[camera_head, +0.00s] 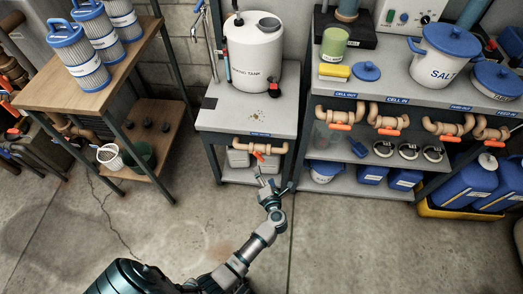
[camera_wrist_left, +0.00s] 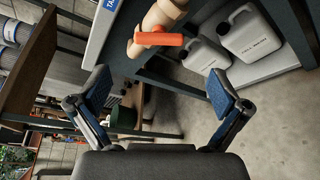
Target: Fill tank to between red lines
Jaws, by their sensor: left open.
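The white tank (camera_head: 252,58), labelled as a dosing tank, stands upright on a grey bench. A clear tube runs up its left side with a small red mark; the liquid level is too small to tell. Below the bench's front edge is a tan pipe valve with an orange handle (camera_head: 258,153), which also shows in the left wrist view (camera_wrist_left: 162,39). My left gripper (camera_head: 273,184) is open and empty, in front of and below this valve. In the left wrist view its blue-padded fingers (camera_wrist_left: 158,92) are spread, with the handle beyond them, apart. My right gripper is not in view.
White jugs (camera_wrist_left: 248,35) stand on the shelf under the bench. A wooden table (camera_head: 95,85) with blue-capped filters is on the left. A second bench (camera_head: 400,92) with several orange-handled valves and a salt tub (camera_head: 445,55) is on the right. The floor in front is clear.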

